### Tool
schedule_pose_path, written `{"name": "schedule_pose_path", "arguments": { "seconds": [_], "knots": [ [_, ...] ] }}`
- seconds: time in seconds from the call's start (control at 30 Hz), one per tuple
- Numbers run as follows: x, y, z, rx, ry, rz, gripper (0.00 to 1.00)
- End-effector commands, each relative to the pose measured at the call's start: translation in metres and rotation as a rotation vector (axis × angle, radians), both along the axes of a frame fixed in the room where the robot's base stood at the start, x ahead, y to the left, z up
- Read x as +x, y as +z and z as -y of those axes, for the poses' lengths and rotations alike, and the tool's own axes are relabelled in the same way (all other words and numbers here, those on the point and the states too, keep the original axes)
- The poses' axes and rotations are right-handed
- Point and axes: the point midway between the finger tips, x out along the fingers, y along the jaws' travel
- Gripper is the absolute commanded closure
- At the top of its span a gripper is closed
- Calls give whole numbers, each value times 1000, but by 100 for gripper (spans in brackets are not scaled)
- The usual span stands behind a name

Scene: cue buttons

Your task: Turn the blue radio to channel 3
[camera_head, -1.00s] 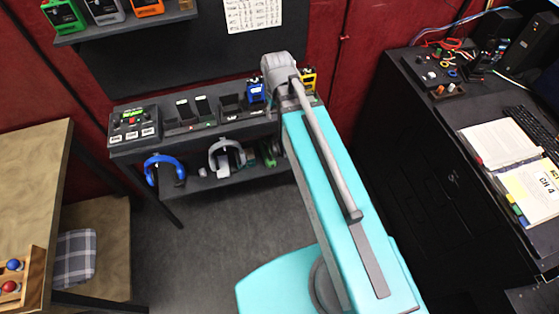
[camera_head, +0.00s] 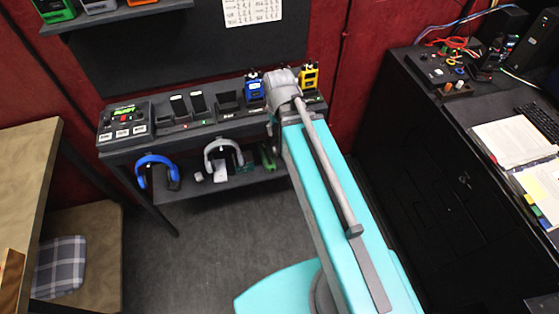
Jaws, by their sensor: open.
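The blue radio (camera_head: 254,89) stands upright on the dark shelf unit's top (camera_head: 160,142), towards its right end. It is just left of the grey joint of my arm (camera_head: 282,88), which partly overlaps it in this view. Its dial and channel setting are too small to read. My teal arm reaches from the bottom of the view up to the shelf unit. My gripper does not show; the arm hides that area.
A yellow radio (camera_head: 309,76) stands right of the blue one. A button box (camera_head: 125,122) and several dark holders fill the shelf top's left. A blue headset (camera_head: 157,170) and white headset (camera_head: 222,152) are below. A black desk (camera_head: 420,150) stands right; floor (camera_head: 210,240) is clear.

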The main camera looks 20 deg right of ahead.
Motion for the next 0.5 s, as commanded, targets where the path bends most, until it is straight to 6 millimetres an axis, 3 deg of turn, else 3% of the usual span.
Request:
{"name": "schedule_pose_path", "arguments": {
  "seconds": [0.5],
  "knots": [
    [-5,-48,0,1,-20,-4,42]
  ]
}}
